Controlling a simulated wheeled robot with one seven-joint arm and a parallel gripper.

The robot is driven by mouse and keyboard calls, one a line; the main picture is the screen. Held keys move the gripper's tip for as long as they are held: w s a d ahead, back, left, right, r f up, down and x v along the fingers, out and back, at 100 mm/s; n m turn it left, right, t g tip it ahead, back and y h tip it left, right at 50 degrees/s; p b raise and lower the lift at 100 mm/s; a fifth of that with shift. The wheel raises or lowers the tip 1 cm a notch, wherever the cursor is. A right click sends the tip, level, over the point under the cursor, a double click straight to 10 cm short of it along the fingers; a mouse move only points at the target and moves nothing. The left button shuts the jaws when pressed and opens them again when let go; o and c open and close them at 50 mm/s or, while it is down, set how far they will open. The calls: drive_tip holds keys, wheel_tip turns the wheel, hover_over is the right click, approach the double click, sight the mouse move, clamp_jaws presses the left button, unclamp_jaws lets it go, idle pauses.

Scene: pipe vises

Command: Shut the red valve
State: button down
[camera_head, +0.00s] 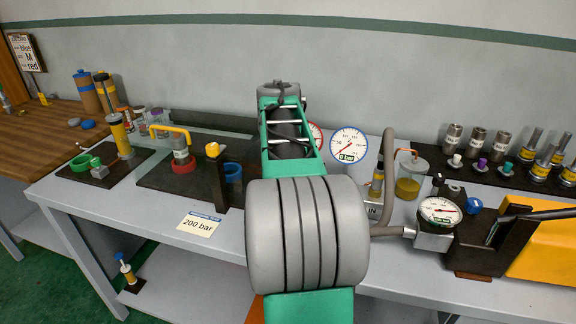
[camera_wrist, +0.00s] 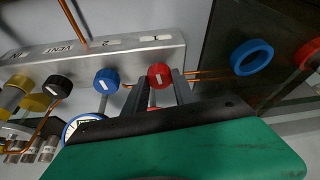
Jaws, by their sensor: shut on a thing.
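In the wrist view, the red valve (camera_wrist: 160,73) is a round red knob with a white mark, at the end of a row of knobs along a grey metal block (camera_wrist: 125,62). My gripper (camera_wrist: 158,94) has one dark finger on each side of it and is shut on it. The head view does not show the red valve or my fingers; my own green and grey arm covers that part of the bench.
In the wrist view, a blue knob (camera_wrist: 106,79) and a black knob (camera_wrist: 58,88) sit close to the left of my fingers. Thin copper pipes run nearby. In the head view, gauges (camera_head: 348,143) and a yellow-handled tool (camera_head: 176,136) stand around my arm.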

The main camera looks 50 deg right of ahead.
drive_tip(key=shift+r+m+g+p, duration=0.1)
drive_tip(key=shift+m+g+p, duration=0.3)
drive_tip(key=shift+m, duration=0.5)
drive_tip(key=shift+h, duration=0.3)
drive_tip(key=c, duration=1)
unclamp_jaws()
drive_tip(key=p+v, duration=0.1)
drive_tip(key=v, duration=0.6)
drive_tip(key=shift+a+r, duration=0.1)
drive_tip(key=shift+r, duration=0.25)
